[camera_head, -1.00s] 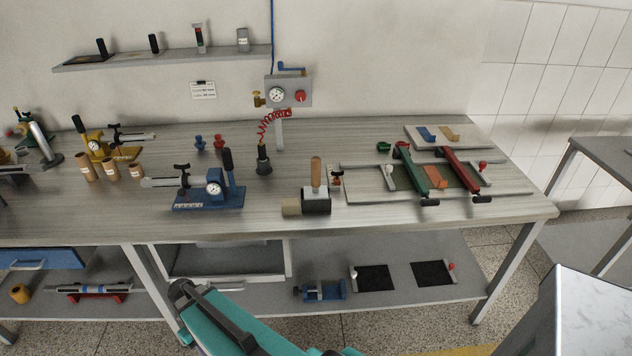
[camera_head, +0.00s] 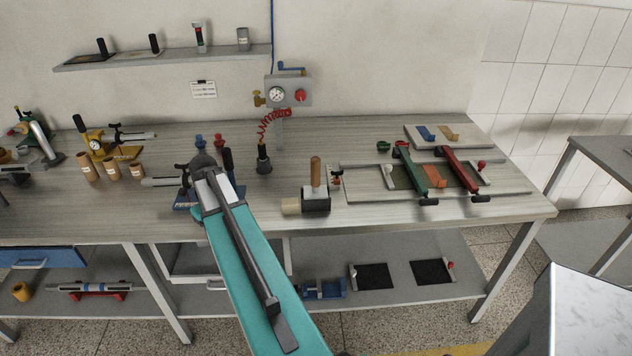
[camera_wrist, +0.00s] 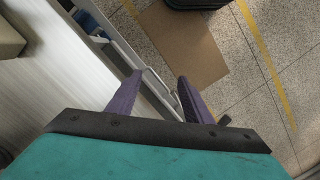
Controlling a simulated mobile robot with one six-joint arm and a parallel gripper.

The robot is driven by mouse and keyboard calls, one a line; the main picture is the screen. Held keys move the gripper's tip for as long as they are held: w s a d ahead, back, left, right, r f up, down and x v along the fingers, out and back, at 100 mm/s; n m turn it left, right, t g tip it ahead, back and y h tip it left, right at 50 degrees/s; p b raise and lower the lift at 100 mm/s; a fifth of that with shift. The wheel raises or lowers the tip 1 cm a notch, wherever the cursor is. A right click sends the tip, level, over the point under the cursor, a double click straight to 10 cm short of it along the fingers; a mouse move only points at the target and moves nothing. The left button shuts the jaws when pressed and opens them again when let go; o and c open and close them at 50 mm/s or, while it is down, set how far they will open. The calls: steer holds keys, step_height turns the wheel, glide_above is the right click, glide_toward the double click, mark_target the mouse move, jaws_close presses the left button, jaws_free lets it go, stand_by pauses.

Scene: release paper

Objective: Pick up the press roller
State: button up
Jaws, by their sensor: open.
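In the head view my teal arm shows, but the gripper cannot be made out.
A blue gauge stand (camera_head: 185,201) is partly hidden behind my arm. A board with a green clamp (camera_head: 411,172) and a red clamp (camera_head: 461,172) lies to the right. Several brown tubes (camera_head: 110,168) stand left. Bare bench (camera_head: 262,220) lies left of the roller.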

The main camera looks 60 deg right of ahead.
steer(key=shift+m+t, duration=0.3)
steer(key=shift+m, duration=0.2)
steer(key=d+r, duration=0.4)
steer(key=r, duration=0.1)
steer(key=s+d+r, duration=0.1)
steer(key=d+r, duration=0.1)
steer(key=d, duration=0.1)
steer(key=shift+r, duration=0.25)
steer(key=s+d+r+m+b, duration=0.1)
steer(key=s+d+r, duration=0.1)
steer(key=d+r, duration=0.15)
steer(key=s+d+r+m, duration=0.1)
steer(key=s+d+r, duration=0.15)
steer(key=d, duration=0.25)
step_height(320, 180, up, 10)
steer(key=m+t+h+b, duration=0.2)
steer(key=m, duration=0.1)
glide_above(317, 160)
steer(key=shift+s+a+r, duration=0.15)
steer(key=shift+s+r, duration=0.05)
steer(key=shift+s, duration=0.15)
steer(key=shift+w, duration=0.1)
steer(key=shift+f, duration=0.1)
